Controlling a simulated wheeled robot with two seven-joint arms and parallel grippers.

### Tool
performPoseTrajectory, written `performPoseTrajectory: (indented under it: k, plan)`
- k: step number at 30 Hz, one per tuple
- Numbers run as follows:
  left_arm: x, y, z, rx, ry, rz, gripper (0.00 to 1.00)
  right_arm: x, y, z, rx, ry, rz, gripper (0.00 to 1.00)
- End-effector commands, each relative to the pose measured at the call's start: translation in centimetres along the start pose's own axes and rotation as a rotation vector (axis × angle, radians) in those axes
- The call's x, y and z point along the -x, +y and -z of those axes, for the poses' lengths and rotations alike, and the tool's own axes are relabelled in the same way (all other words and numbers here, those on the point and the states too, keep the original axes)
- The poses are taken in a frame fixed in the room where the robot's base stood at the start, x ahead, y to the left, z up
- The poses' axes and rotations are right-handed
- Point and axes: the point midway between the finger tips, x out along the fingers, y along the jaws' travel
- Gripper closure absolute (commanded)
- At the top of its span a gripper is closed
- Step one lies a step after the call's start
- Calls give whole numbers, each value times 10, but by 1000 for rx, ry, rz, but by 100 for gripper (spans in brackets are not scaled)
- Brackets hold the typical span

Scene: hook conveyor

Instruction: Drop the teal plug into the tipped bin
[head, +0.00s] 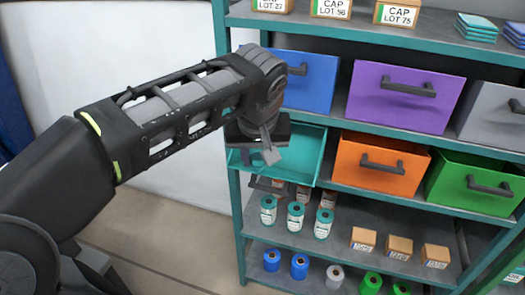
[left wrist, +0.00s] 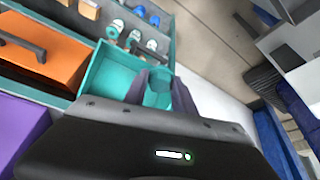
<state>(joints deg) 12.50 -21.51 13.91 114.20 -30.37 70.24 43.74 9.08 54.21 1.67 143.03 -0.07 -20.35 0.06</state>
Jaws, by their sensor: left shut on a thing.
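The teal bin (head: 307,158) is tipped forward on the middle shelf, its open top facing out and its dark handle low at the front. My left gripper (head: 268,156) is in front of the bin's left part and covers some of it. In the left wrist view the gripper (left wrist: 160,86) is shut on the teal plug (left wrist: 157,98), whose rounded end shows between the dark fingers. In that view the plug overlaps the right side of the bin (left wrist: 108,72); I cannot tell the height between them. The plug is hidden in the head view. My right gripper is out of view.
An orange bin (head: 380,165) and a green bin (head: 475,184) stand to the right. Blue (head: 303,80), purple (head: 405,96) and grey bins are on the shelf above. Teal-capped spools (head: 296,215) and small boxes (head: 398,246) stand below. Left of the rack is open floor.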

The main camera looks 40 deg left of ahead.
Motion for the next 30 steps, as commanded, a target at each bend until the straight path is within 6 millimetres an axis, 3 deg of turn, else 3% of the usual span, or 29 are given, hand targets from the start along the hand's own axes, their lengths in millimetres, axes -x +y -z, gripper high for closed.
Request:
performPoseTrajectory:
  k: [11, 30]
  plan:
    - [-7, 4, 8, -2, -3, 0, 100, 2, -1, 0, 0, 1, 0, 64]
    - [-53, 30, 63, -3, -2, -1, 100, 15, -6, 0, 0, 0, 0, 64]
